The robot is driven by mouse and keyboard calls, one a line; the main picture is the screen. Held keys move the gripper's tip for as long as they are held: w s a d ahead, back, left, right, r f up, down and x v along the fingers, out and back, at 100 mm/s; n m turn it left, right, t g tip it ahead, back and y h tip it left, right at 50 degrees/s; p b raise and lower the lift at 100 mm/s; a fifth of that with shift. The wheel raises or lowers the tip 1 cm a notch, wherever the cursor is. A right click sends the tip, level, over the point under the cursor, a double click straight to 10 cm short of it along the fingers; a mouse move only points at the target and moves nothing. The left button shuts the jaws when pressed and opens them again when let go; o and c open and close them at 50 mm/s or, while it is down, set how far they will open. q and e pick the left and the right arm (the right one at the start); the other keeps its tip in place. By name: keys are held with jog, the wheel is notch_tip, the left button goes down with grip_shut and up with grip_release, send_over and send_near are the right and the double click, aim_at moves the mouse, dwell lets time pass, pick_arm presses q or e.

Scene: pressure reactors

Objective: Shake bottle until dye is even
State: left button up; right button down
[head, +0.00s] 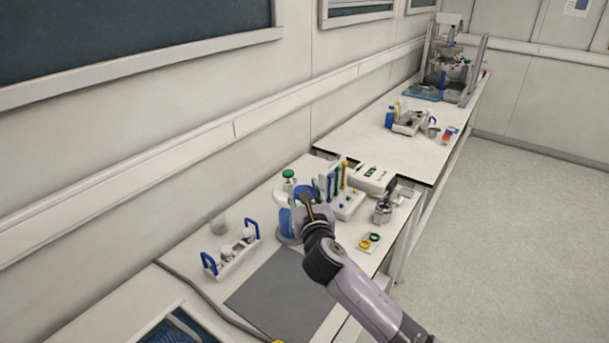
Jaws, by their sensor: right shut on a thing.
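My right gripper (305,197) reaches in from the lower right over the front bench. It is shut at the blue top of a bottle (284,222), a pale, clear-looking vessel with blue colour in it. The gripper and wrist hide part of the bottle's right side. I cannot tell how even the blue is, or whether the bottle's base touches the bench. My left gripper is not in view.
A green-capped bottle (288,175) stands just behind. A carrier with blue handles (232,252) holds small white-topped jars at left. A grey mat (285,295) lies bare in front. Right are a pipette stand (347,205), a metal vessel (382,213) and coloured rings (369,242).

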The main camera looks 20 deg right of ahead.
jog(key=shift+t, duration=0.3)
jog(key=r, duration=0.9)
jog(key=shift+w+d, duration=0.1)
jog(key=shift+w, duration=0.1)
notch_tip(320, 180, down, 8)
jog(key=shift+r, duration=0.1)
jog(key=shift+s, duration=0.1)
